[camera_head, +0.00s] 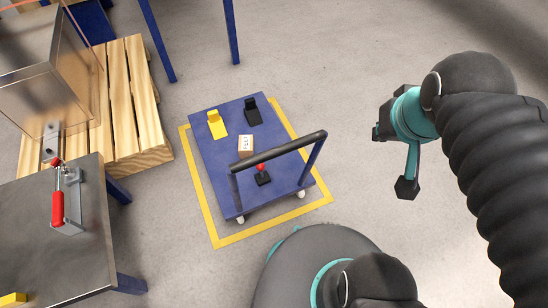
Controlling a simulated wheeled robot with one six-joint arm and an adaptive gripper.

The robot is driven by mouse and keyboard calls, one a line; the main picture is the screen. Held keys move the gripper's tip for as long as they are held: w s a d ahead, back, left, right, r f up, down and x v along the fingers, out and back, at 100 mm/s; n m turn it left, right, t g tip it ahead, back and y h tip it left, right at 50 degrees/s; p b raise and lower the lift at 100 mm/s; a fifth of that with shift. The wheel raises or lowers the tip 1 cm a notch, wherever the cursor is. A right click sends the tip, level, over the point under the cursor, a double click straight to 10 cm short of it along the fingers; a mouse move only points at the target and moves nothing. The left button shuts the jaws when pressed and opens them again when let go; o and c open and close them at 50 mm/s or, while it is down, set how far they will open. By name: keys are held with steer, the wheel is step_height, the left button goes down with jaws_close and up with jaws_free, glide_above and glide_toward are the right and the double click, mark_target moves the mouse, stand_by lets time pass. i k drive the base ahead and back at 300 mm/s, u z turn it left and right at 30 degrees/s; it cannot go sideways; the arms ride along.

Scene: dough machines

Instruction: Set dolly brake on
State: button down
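The blue dolly (215,165) stands on the floor inside a yellow taped outline, with small white wheels showing at its near side. A black push handle (290,147) rises over its near end. On the deck behind the handle is a small lever with a red knob (261,167) on a black base. A yellow pedal-like piece (216,124) and a black one (252,112) sit at the far end. I cannot tell which of these is the brake or how it is set. My gripper (391,160) is right of the dolly, apart from it, open and empty.
A small labelled block (245,145) lies mid-deck. At left are a wooden pallet (136,105) and a metal table (95,235) with a red-handled clamp (58,205). Blue legs (158,40) stand at the back. Floor between dolly and gripper is clear.

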mark_target(260, 167)
steer(key=z, duration=0.2)
steer(key=k, duration=1.8)
steer(key=u, duration=0.55)
steer(key=i, duration=1)
